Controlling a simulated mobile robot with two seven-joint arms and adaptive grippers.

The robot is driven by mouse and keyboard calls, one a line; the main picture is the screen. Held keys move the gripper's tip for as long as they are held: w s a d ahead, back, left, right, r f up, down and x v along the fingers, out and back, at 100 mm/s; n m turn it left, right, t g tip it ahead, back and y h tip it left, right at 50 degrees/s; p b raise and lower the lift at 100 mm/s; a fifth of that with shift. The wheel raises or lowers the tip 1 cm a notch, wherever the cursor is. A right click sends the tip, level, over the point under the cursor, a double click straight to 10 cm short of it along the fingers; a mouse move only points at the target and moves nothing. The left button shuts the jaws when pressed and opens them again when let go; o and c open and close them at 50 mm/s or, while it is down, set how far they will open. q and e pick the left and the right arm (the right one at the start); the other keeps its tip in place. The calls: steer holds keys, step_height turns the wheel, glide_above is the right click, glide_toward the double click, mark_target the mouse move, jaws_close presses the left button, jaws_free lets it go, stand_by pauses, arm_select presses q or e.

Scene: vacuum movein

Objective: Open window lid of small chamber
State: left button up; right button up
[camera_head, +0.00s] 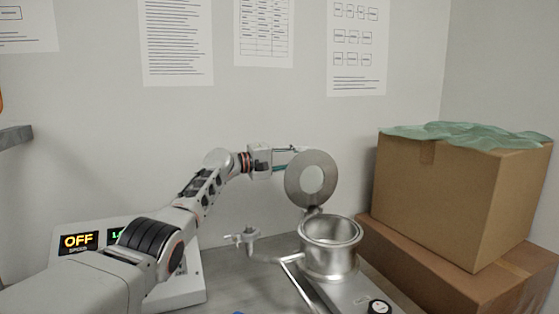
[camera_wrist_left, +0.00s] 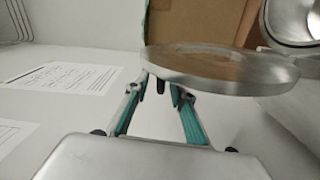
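The round metal window lid (camera_head: 297,190) stands upright, raised at the back of the small chamber (camera_head: 329,262), whose round mouth is uncovered. The lid is a grey ring with a clear round window. My left gripper (camera_head: 298,149) is at the lid's upper left edge. In the left wrist view the fingers (camera_wrist_left: 168,84) come together close to the rim of the lid (camera_wrist_left: 215,72), with nothing visible between them. Part of the fingertips is hidden by the rim, and I cannot tell whether they touch it. My right gripper is not in view.
Two stacked cardboard boxes (camera_head: 455,190) with green sheeting (camera_head: 465,135) on top stand right of the chamber. A controller with an OFF display (camera_head: 78,242) is behind my left arm. A metal pipe fitting (camera_head: 246,238) stands left of the chamber. The wall is behind.

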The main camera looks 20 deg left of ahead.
arm_select(q)
steer(key=v, duration=1.1)
steer(key=shift+s+a, duration=0.15)
steer(key=shift+s, duration=0.05)
